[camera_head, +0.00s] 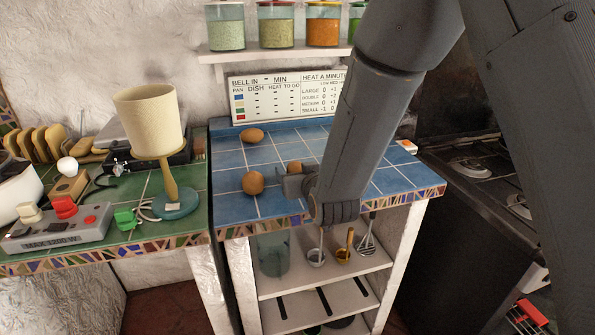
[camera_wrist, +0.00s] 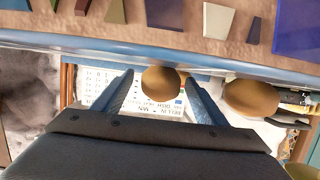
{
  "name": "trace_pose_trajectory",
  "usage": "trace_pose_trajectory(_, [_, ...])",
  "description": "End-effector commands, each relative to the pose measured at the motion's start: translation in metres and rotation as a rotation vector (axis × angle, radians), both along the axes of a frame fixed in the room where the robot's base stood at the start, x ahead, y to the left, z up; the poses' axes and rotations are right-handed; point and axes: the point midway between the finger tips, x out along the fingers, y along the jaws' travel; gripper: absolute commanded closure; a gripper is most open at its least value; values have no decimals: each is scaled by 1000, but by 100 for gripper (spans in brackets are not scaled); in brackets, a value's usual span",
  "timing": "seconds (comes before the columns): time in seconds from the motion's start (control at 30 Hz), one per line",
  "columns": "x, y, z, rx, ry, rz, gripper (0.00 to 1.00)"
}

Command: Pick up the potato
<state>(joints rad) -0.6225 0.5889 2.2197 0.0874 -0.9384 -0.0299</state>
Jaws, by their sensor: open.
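Three brown, rounded, potato-like things lie on the blue-tiled counter. One potato (camera_head: 295,166) is partly hidden behind my gripper (camera_head: 293,184) in the head view. In the wrist view this potato (camera_wrist: 161,82) appears between the two blue fingers of my open gripper (camera_wrist: 160,80); I cannot tell whether they touch it. A rounder brown one (camera_head: 252,183) sits to the left, near the front edge, and shows outside the fingers in the wrist view (camera_wrist: 251,98). A third (camera_head: 252,135) lies farther back at the left. Which one the task means is not clear.
The blue counter (camera_head: 228,207) has a mosaic front edge and a sign board (camera_head: 290,98) behind it. A lamp (camera_head: 150,120) stands on the green counter at left. A dark stove (camera_head: 470,210) is at right. Open shelves with utensils lie below.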

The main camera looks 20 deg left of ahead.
Motion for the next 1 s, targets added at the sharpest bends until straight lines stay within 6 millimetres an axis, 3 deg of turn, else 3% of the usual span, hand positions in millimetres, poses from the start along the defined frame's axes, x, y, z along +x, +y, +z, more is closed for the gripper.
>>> trace_pose_trajectory(0.17, [0,0,0,0,0,1,34])
trace_pose_trajectory(0.4, [-1,1,0,0,0,1,74])
trace_pose_trajectory(0.47, [0,1,1,1,-1,1,81])
trace_pose_trajectory(0.77, [0,1,4,1,-2,1,81])
trace_pose_trajectory(1.0, [0,1,25,2,-4,2,81])
